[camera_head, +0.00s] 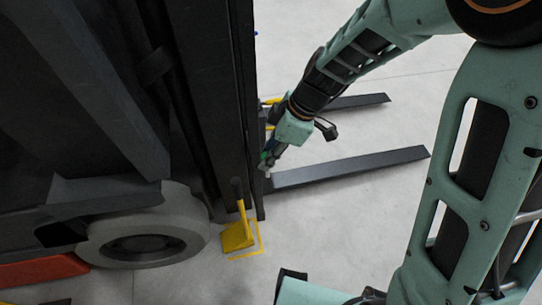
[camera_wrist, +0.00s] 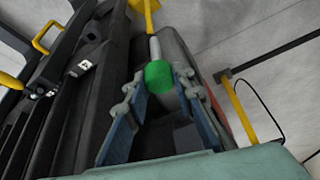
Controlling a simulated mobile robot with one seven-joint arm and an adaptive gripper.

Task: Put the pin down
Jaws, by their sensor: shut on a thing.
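In the head view my gripper (camera_head: 268,159) is beside the forklift's dark mast, above the root of the nearer fork. The pin is too small and too covered there to make out well.
The forklift (camera_head: 205,110) fills the left, with a grey wheel (camera_head: 145,238). Two dark forks, one nearer (camera_head: 350,167), reach right. A yellow chock-like piece (camera_head: 238,235) stands on the floor by a yellow outline (camera_head: 258,238). The floor right of the forks is bare.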

